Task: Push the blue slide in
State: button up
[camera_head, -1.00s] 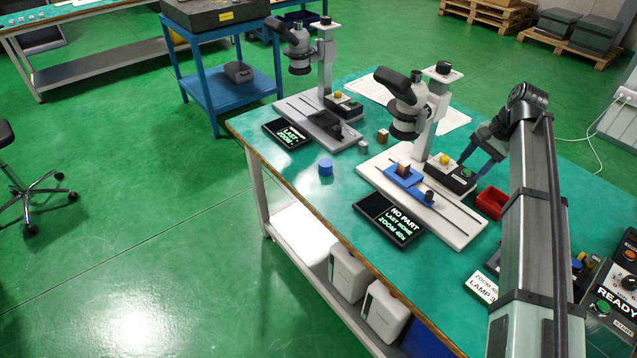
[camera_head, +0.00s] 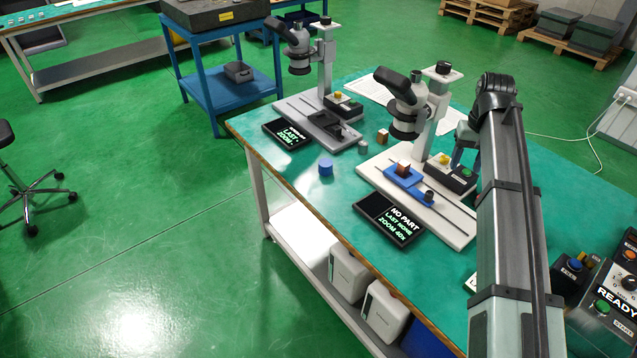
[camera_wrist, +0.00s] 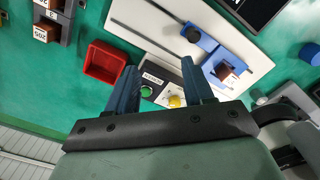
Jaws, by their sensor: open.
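The blue slide (camera_head: 397,181) lies on the white base plate (camera_head: 380,163) of the nearer microscope (camera_head: 405,105), on the rail side, toward the front of the microscope head. A copper-brown block (camera_head: 403,168) sits on the slide, and a black knob (camera_head: 429,196) stands at its right end. In the wrist view the slide (camera_wrist: 207,47) is beyond my fingertips, with the block (camera_wrist: 223,71) on it. My gripper (camera_wrist: 157,80) is open and empty, above the control box (camera_wrist: 160,88) with green and yellow buttons. In the head view my arm partly hides the gripper.
A red tray (camera_wrist: 104,62) stands beside the base plate. A second microscope (camera_head: 315,60) and a blue cylinder (camera_head: 326,167) are further left. A control panel (camera_head: 606,285) is at the right.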

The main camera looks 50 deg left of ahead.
send_over(433, 195)
jog(key=shift+n, duration=0.4)
notch_tip(433, 195, down, 13)
jog(key=shift+r, duration=0.1)
jog(key=d, duration=0.9)
jog(key=shift+d, duration=0.15)
notch_tip(433, 195, up, 13)
jog(key=a, duration=0.1)
jog(key=s+a+f, duration=0.4)
jog(key=s+a, duration=0.4)
jog(key=a, duration=0.2)
jog(key=s+a+f+n+y, duration=0.1)
jog(key=s+a+f, duration=0.3)
jog(key=s+a, duration=0.3)
jog(key=s+a+f+n+t+y, duration=0.1)
jog(key=s+a+f, duration=0.2)
jog(key=s+a, duration=0.5)
jog(key=shift+s+a+f, duration=0.1)
jog(key=shift+a+f, duration=0.05)
jog(key=shift+a, duration=0.75)
jog(key=shift+s+a+f, duration=0.1)
jog(key=shift+s+a, duration=0.05)
jog(key=shift+a, duration=0.8)
jog(key=shift+s+a+f, duration=0.1)
jog(key=shift+a+f, duration=0.05)
jog(key=shift+a, duration=0.75)
